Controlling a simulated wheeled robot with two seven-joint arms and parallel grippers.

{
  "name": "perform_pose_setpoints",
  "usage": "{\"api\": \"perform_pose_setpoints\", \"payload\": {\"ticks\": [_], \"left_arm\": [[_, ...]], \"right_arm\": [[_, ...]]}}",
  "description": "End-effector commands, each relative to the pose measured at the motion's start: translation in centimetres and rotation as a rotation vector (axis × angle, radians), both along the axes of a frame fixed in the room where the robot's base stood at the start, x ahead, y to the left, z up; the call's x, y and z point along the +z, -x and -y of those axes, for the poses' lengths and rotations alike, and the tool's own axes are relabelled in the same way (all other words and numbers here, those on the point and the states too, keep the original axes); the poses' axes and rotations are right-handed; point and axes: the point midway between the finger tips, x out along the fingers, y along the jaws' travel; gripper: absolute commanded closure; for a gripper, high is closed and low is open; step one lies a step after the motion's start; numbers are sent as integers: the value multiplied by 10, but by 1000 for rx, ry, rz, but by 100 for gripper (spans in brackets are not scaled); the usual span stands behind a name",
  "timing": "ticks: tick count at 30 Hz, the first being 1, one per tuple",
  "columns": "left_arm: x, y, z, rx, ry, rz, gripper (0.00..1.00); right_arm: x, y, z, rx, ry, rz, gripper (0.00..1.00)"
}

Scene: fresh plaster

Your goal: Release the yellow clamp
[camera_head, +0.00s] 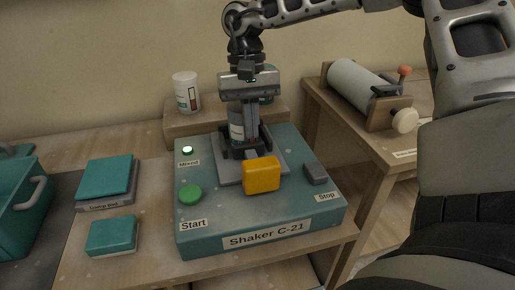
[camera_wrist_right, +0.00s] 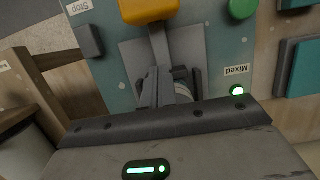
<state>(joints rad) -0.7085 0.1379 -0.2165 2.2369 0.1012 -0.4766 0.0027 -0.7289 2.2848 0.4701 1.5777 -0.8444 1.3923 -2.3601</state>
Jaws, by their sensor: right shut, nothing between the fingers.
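The yellow clamp handle (camera_head: 262,176) is at the front of the grey plate (camera_head: 228,170) on the teal Shaker C-21 (camera_head: 215,229). In the right wrist view the yellow handle (camera_wrist_right: 150,9) is at the top edge, with a grey bar running from it towards my fingers. A white container (camera_head: 236,127) stands on the plate, partly hidden by my right gripper (camera_head: 252,146). That gripper points down just behind the yellow handle, shut and empty; its fingers (camera_wrist_right: 165,92) also show in the right wrist view. I cannot tell whether they touch the clamp. My left gripper is not in view.
The Mixed light (camera_head: 187,150) glows green. A green Start button (camera_head: 190,194) and grey Stop button (camera_head: 315,173) flank the clamp. A white jar (camera_head: 186,92) stands on the wooden shelf behind. A roller device (camera_head: 362,86) is on the right table. Teal pads (camera_head: 104,176) and a crate (camera_head: 22,205) lie left.

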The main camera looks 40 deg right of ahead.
Motion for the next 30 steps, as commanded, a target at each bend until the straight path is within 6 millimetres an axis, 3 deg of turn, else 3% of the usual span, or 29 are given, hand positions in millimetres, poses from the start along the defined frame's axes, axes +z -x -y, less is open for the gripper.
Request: {"api": "perform_pose_setpoints", "payload": {"ticks": [4,12,26,30], "left_arm": [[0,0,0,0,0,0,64],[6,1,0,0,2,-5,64],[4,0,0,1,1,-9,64],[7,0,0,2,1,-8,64]], "right_arm": [[-31,8,-4,0,-2,-5,100],[-27,37,-20,0,0,0,100],[-28,42,-22,-3,0,1,100],[-25,57,-17,-25,2,1,100]]}}
